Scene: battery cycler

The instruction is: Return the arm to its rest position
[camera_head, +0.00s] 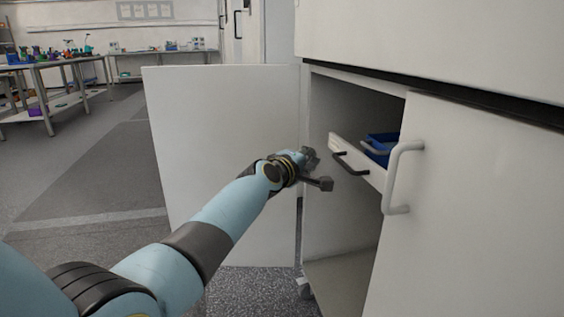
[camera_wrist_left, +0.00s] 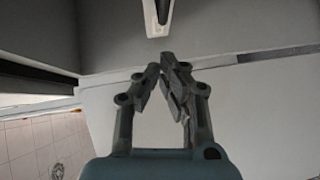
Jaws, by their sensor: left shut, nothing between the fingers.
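My left arm reaches in from the lower left in the head view. Its gripper (camera_head: 311,158) is in front of the cabinet opening, near the open left door (camera_head: 222,150) and left of the drawer. In the left wrist view the gripper's fingertips (camera_wrist_left: 166,72) come together with nothing between them. The drawer front (camera_head: 345,150) with its dark handle (camera_head: 350,165) is inside the cabinet, and a blue bin (camera_head: 381,140) sits in the drawer. My right gripper is not in view.
The right cabinet door (camera_head: 470,210) has a pale bar handle (camera_head: 395,178) and stands right of the opening. The cabinet's lower space (camera_head: 340,275) looks empty. Open floor (camera_head: 90,180) lies to the left. Workbenches (camera_head: 50,65) with small items stand far back.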

